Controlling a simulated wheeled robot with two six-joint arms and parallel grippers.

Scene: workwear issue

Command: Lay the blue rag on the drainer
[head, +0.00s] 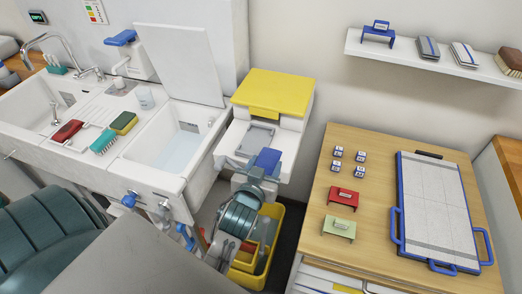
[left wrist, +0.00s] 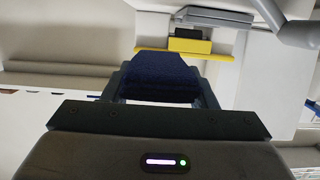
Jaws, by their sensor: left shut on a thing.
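My left gripper (head: 256,168) is shut on the blue rag (head: 268,159), in front of the white unit with the yellow top. In the left wrist view the rag (left wrist: 163,73) is dark blue and stands out between the fingers (left wrist: 163,95). The drainer appears to be the white ribbed strip (head: 92,108) between the two sink basins, at the left of the head view. My right gripper is not seen.
The right basin (head: 180,148) holds water and lies between gripper and drainer. A tap (head: 62,45) and a white cup (head: 145,97) stand at the back. The yellow-topped unit (head: 272,92) is behind the gripper; a yellow bin (head: 265,250) is below. A wooden table (head: 375,150) is right.

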